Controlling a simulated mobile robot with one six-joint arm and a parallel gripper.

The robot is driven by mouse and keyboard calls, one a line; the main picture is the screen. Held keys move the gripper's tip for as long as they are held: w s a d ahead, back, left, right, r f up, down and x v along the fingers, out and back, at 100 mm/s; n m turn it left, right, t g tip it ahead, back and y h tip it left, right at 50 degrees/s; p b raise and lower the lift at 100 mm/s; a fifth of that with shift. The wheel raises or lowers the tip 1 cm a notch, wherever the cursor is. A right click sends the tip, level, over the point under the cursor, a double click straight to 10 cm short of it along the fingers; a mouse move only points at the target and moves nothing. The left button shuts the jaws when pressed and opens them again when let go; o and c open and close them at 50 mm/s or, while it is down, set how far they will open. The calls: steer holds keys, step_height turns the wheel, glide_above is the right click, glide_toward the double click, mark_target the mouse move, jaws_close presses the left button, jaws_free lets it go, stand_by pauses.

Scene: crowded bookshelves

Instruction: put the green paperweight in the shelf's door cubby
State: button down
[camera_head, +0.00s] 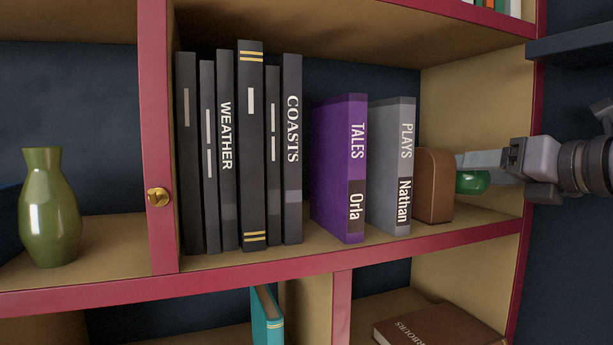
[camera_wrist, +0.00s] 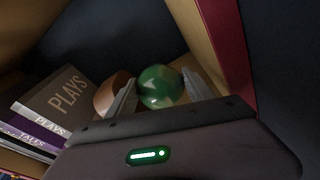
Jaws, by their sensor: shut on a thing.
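The green paperweight (camera_head: 472,182) is a glossy rounded thing at the right end of the middle compartment, close to the brown rounded object. My gripper (camera_head: 468,168) reaches in from the right and is shut on it. In the wrist view the paperweight (camera_wrist: 160,88) sits between the two fingers of my gripper (camera_wrist: 158,92). I cannot tell whether its underside touches the shelf board. A red upright (camera_head: 157,100) with a brass knob (camera_head: 158,197) stands left of the books. I cannot tell which cubby its door belongs to.
Several dark books (camera_head: 240,150), a purple book (camera_head: 340,168) and a grey book (camera_head: 392,165) stand left of the brown rounded object (camera_head: 433,186). A green vase (camera_head: 50,208) stands in the left compartment. The red right-hand shelf edge (camera_wrist: 228,40) is close beside my gripper.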

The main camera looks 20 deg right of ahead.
mark_target(476, 193)
steer(key=shift+f, duration=0.2)
step_height(476, 193, down, 3)
steer(key=shift+r, duration=0.1)
steer(key=shift+w+f, duration=0.2)
steer(key=shift+s+f, duration=0.1)
steer(key=shift+s, duration=0.05)
steer(key=c, duration=0.7)
jaws_free()
steer(key=shift+s, duration=0.1)
steer(key=shift+o, duration=0.2)
